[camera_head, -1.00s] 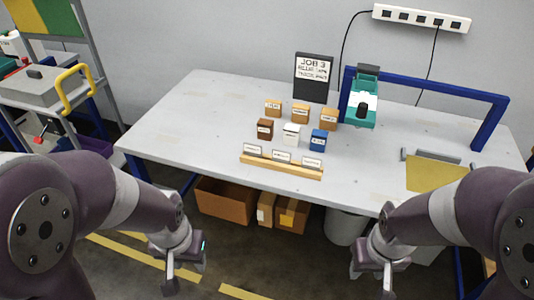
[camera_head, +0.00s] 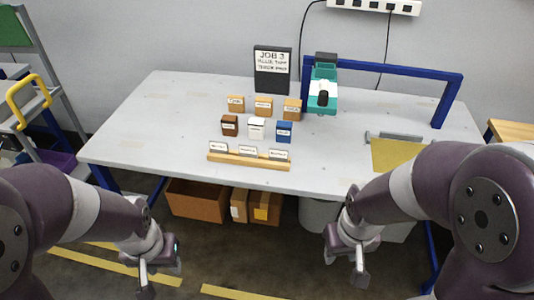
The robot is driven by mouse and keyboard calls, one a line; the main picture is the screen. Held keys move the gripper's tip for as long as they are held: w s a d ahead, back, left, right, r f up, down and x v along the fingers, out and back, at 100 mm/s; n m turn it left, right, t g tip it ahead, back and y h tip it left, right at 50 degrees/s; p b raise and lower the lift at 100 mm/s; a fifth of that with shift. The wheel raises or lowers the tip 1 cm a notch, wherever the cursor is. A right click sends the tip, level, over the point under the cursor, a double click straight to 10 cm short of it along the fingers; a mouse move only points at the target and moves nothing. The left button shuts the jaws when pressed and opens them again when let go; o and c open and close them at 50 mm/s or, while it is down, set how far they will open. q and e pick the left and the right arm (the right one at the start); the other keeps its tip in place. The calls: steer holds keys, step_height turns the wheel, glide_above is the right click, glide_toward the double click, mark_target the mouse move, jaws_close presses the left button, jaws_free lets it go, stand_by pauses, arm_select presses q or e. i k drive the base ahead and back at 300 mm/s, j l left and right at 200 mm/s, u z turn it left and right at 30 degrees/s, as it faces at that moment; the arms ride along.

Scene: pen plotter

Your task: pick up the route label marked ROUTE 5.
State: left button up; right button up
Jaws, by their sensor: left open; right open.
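Three white route labels stand in a wooden holder (camera_head: 249,163) near the table's front edge: a left label (camera_head: 218,147), a middle label (camera_head: 248,151) and a right label (camera_head: 279,154). Their print is too small to read, so I cannot tell which is ROUTE 5. My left gripper (camera_head: 160,278) is open and empty, low in front of the table at the left. My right gripper (camera_head: 345,268) is open and empty, low in front of the table, right of the holder. Both are apart from the labels.
Behind the holder stand several small labelled blocks, including a white one (camera_head: 256,128) and a blue one (camera_head: 284,132). A black JOB 3 sign (camera_head: 272,70) stands at the back. A teal device (camera_head: 322,92) hangs at a blue frame (camera_head: 400,72). The table's left side is clear.

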mark_target(245, 151)
steer(key=i+j+z, duration=0.1)
steer(key=z, duration=0.35)
steer(key=j+z, duration=0.15)
steer(key=z, duration=0.3)
steer(key=i+j+z, duration=0.1)
steer(key=z, duration=0.3)
steer(key=j+z, duration=0.25)
steer(key=z, duration=0.2)
steer(key=j+z, duration=0.15)
steer(key=z, duration=0.3)
steer(key=k+j+z, duration=0.1)
steer(key=j, duration=0.35)
steer(key=k+j+z, duration=0.1)
steer(key=j, duration=0.3)
steer(key=k+j+z, duration=0.15)
steer(key=j, duration=0.25)
steer(key=k+j+z, duration=0.1)
steer(key=j, duration=0.3)
steer(key=k+j+z, duration=0.1)
steer(key=j, duration=0.3)
steer(key=k, duration=0.1)
